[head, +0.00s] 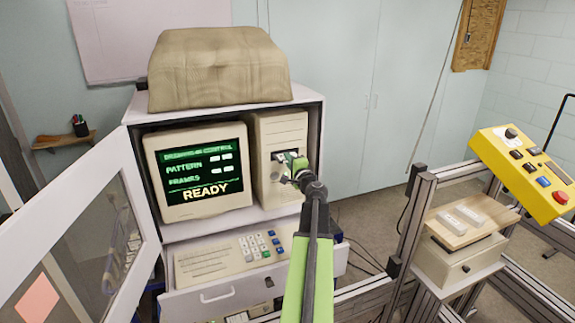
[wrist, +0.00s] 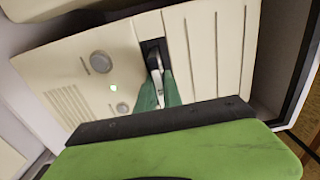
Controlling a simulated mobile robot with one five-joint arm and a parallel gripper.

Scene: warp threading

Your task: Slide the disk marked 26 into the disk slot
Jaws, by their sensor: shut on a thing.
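My gripper (head: 291,163) is at the front of the beige computer tower (head: 279,131) inside the white cabinet. In the wrist view its green fingers (wrist: 159,93) are shut on a thin, pale grey piece, taken as the disk (wrist: 158,86), seen nearly edge-on. No number 26 can be read on it. The disk is in line with the dark upright disk slot (wrist: 153,46) in the tower front. Its far end meets the dark opening, but I cannot tell how far it is inside. The fingers hide part of the disk and the lower slot.
The monitor (head: 198,170) showing READY stands left of the tower. The open keyboard drawer (head: 212,296) juts out below. The open cabinet door (head: 139,160) is at the left. A metal frame (head: 408,226) and a yellow control box (head: 528,172) stand at the right.

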